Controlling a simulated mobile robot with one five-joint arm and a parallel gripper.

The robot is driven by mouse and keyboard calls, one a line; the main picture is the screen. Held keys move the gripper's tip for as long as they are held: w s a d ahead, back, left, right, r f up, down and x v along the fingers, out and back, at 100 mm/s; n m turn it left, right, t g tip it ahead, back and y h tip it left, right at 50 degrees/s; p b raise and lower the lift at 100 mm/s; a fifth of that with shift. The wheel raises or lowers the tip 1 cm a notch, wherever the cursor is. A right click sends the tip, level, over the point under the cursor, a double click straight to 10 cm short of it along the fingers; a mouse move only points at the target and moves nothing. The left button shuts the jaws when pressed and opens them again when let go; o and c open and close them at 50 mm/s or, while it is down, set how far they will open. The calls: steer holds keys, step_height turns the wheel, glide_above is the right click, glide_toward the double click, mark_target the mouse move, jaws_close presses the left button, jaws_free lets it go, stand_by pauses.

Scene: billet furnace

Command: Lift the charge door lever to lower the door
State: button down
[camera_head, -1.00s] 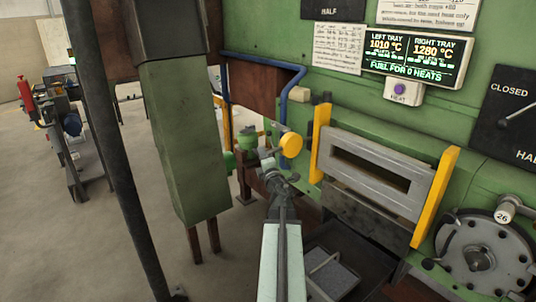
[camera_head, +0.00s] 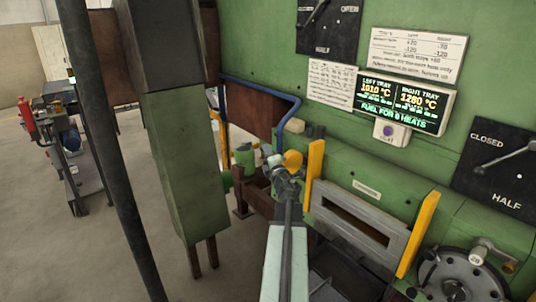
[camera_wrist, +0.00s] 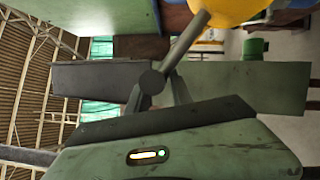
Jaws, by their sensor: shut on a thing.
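The charge door lever is a grey rod with a round yellow knob (camera_head: 293,160), left of the door in the head view. In the wrist view its yellow knob (camera_wrist: 232,8) is at the top and the rod (camera_wrist: 187,42) slants down to a round grey end.
A green column (camera_head: 180,170) and a dark post (camera_head: 105,150) stand to the left. A temperature display (camera_head: 400,100) and a dial panel (camera_head: 505,165) are on the green wall. A grey wheel (camera_head: 465,275) is at lower right.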

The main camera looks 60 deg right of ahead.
steer(key=shift+s+d+r, duration=0.4)
steer(key=shift+d, duration=0.15)
steer(key=c, duration=1.3)
jaws_free()
steer(key=shift+s, duration=0.1)
steer(key=shift+o, duration=0.2)
steer(key=shift+s, duration=0.1)
steer(key=shift+f, duration=0.1)
steer(key=shift+a, duration=0.1)
